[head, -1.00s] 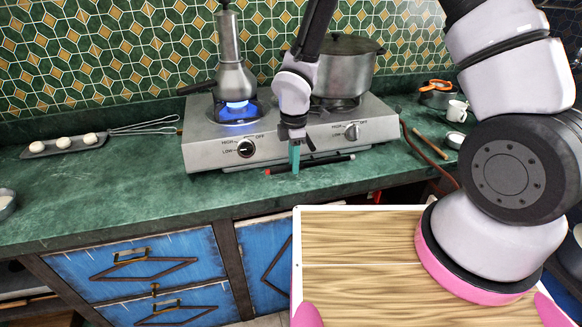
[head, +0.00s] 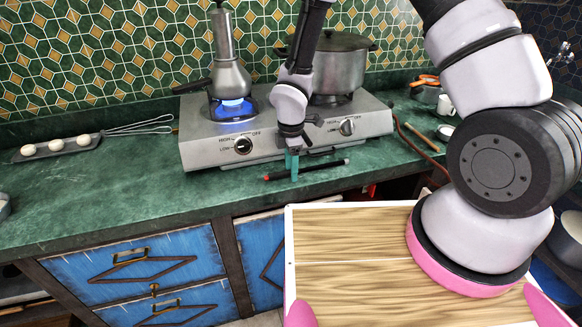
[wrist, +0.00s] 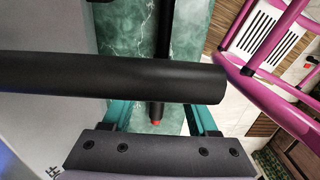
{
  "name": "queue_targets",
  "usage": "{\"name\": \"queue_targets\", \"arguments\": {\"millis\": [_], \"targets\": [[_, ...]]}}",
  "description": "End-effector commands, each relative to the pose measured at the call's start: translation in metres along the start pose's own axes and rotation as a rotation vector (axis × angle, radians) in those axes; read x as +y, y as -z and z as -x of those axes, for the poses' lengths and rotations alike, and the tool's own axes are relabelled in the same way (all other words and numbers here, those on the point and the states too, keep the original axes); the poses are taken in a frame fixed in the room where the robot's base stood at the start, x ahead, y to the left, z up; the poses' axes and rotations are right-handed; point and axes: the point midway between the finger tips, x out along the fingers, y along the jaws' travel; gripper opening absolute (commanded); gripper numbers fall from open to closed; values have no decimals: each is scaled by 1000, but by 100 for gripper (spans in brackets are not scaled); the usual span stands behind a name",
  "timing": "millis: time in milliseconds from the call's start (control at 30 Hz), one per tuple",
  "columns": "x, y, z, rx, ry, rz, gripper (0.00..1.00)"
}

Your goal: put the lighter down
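The lighter (head: 325,166) is a thin black stick with a red tip at its left end. In the head view it lies on the green counter along the front of the hotplate. My gripper (head: 293,174) points down at it, with its teal fingertips around the lighter's left part. In the wrist view the fingers (wrist: 158,117) stand apart. The lighter (wrist: 164,35) runs between them with a gap on each side, its red end low in the picture. A thick dark bar across the wrist view hides part of it.
The hotplate (head: 200,150) stands just behind. Its left burner has a blue flame under a moka pot (head: 230,78); a large pot (head: 340,72) is on the right. A wooden stick (head: 420,138) lies right. A tray of pale balls (head: 58,151) and a whisk (head: 140,127) lie left.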

Motion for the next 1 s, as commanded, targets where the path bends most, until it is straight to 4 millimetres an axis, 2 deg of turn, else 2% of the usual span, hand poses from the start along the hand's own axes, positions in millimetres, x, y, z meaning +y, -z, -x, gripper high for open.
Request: {"name": "queue_targets", "arguments": {"millis": [233, 333, 800, 1000], "targets": [[0, 0, 2, 0, 0, 0, 59], [0, 0, 9, 1, -1, 0, 59], [1, 0, 102, 1, -3, -2, 59], [0, 0, 121, 0, -1, -1, 59]]}}
